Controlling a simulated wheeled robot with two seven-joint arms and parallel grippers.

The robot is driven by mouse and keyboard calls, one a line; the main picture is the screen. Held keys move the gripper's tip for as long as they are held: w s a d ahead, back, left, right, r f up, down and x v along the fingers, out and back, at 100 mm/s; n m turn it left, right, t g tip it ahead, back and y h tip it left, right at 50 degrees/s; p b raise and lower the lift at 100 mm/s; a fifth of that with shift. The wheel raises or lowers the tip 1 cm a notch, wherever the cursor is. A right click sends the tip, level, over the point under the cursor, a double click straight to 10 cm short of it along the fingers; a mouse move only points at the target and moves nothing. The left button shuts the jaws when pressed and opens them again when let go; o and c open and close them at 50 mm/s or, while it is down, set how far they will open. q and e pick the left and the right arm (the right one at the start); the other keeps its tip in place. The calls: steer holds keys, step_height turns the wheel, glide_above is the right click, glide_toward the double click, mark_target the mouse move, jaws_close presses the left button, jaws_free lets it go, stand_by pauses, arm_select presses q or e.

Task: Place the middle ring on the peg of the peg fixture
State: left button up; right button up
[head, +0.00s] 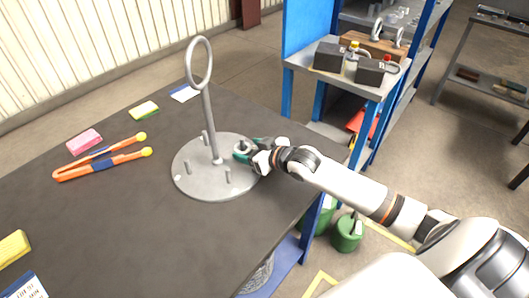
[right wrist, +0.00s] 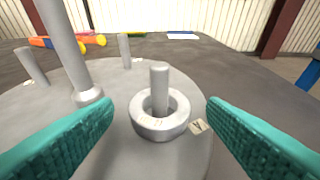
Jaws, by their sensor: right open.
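The peg fixture (head: 205,184) is a round grey plate on the dark table, with a tall central post topped by a large upright loop and several short pegs around it. In the right wrist view, a thick grey ring (right wrist: 158,128) lies low around one short peg (right wrist: 160,82), which sticks up through its hole. My right gripper (head: 243,150) is at the plate's right side. Its teal fingers are open, one on each side of the ring and apart from it in the right wrist view (right wrist: 160,112). My left gripper is not in view.
Orange tongs (head: 98,161), a pink block (head: 84,140) and a yellow-green block (head: 144,110) lie left of the fixture. The central post (head: 211,125) stands close to my right gripper. A blue-framed shelf (head: 310,65) holds boxes and bottles behind.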

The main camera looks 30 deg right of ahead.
steer(key=v, duration=1.1)
stand_by(0.3)
